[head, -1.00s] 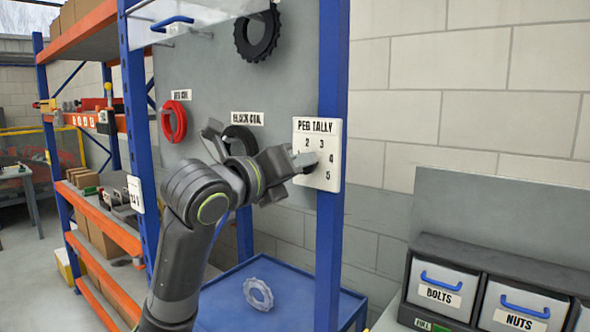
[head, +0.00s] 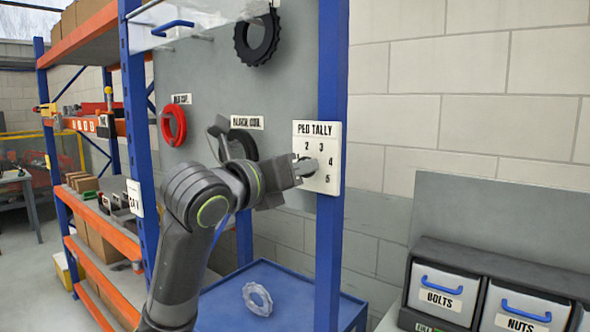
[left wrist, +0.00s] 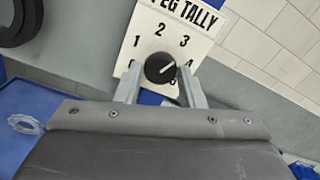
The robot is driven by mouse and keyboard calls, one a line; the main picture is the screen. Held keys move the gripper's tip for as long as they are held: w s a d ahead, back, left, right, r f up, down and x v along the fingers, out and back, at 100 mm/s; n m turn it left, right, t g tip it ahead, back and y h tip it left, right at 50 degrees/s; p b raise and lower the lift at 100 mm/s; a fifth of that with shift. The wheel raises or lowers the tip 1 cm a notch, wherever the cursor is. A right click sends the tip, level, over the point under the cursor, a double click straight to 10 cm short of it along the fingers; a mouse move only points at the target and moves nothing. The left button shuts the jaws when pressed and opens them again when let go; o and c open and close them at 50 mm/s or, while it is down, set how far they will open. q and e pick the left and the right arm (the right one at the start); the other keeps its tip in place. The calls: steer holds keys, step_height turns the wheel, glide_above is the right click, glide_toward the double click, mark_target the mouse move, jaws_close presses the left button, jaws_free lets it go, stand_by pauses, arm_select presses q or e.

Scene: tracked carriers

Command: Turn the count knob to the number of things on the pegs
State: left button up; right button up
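My left gripper (head: 307,167) is at the plate. In the wrist view its fingers (left wrist: 161,88) are open on either side of the knob, with gaps visible. On the grey board hang a red coil (head: 181,125), a black coil (head: 249,146) partly hidden by my arm, and a black toothed ring (head: 240,44). My right gripper is out of view.
A clear toothed ring (head: 257,299) lies on the blue surface (head: 290,285) below the board. Labelled bins, BOLTS (head: 438,290) and NUTS (head: 520,309), stand at the lower right. An orange and blue shelf (head: 105,225) is at left. A clear panel with a blue handle (head: 172,27) is above.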

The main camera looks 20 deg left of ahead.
arm_select(q)
steer(key=o, duration=0.3)
steer(key=shift+o, duration=0.2)
steer(key=b+v, duration=0.4)
steer(key=v, duration=1.3)
steer(key=shift+s, duration=0.2)
steer(key=shift+a, duration=0.1)
